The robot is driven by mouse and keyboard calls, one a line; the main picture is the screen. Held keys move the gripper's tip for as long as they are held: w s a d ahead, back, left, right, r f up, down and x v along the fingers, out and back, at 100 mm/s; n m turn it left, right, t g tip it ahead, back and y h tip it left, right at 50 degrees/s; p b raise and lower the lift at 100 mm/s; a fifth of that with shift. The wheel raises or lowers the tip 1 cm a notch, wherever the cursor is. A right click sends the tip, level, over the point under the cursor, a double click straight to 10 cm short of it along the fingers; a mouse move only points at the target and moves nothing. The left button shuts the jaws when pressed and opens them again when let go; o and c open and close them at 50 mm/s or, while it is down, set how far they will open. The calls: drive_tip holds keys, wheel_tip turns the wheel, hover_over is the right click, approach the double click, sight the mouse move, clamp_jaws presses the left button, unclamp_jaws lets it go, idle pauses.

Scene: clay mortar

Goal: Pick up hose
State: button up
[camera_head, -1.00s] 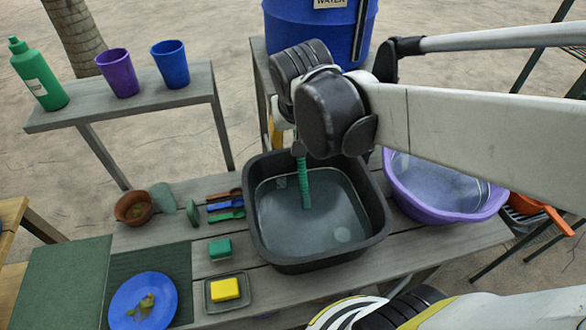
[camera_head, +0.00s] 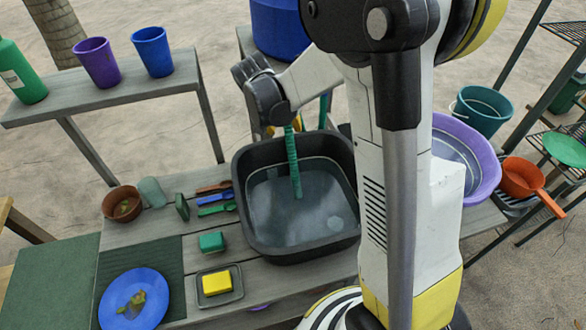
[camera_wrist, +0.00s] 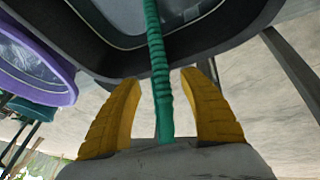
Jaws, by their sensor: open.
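The green ribbed hose (camera_head: 293,160) hangs down into the black basin (camera_head: 243,215) in the head view. In the wrist view the hose (camera_wrist: 158,65) runs from the top of the picture down between my two yellow fingers. My gripper (camera_wrist: 165,85) is open, with a finger on each side of the hose and a visible gap to both. In the head view my arm hides most of the gripper behind the basin, and the hose's upper end is hidden there too.
A blue water barrel (camera_head: 276,30) stands behind the basin. A purple tub (camera_head: 482,165) is to its right, partly behind my arm. A yellow sponge (camera_head: 217,282), a green block (camera_head: 212,242) and a blue plate (camera_head: 133,300) lie at the left on the bench.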

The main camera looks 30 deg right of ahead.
sight(291, 123)
drive_tip(key=x, duration=0.1)
drive_tip(key=b+x, duration=0.1)
drive_tip(key=x, duration=0.1)
drive_tip(key=b+x, duration=0.1)
drive_tip(key=x, duration=0.1)
drive_tip(key=shift+w+d, duration=0.25)
drive_tip(key=shift+w, duration=0.2)
drive_tip(key=shift+r, duration=0.1)
clamp_jaws()
drive_tip(key=shift+r, duration=0.1)
wheel_tip(291, 123, up, 5)
drive_tip(key=shift+s+f+p, duration=0.1)
drive_tip(key=shift+f+p, duration=0.1)
drive_tip(key=shift+p, duration=0.9)
drive_tip(key=s+d+r+p, duration=0.4)
drive_tip(key=s+d+r, duration=0.25)
drive_tip(key=s, duration=0.25)
drive_tip(key=w+d+r+p, duration=0.1)
drive_tip(key=w+r+p, duration=0.4)
drive_tip(key=r, duration=0.3)
drive_tip(key=shift+d, duration=0.25)
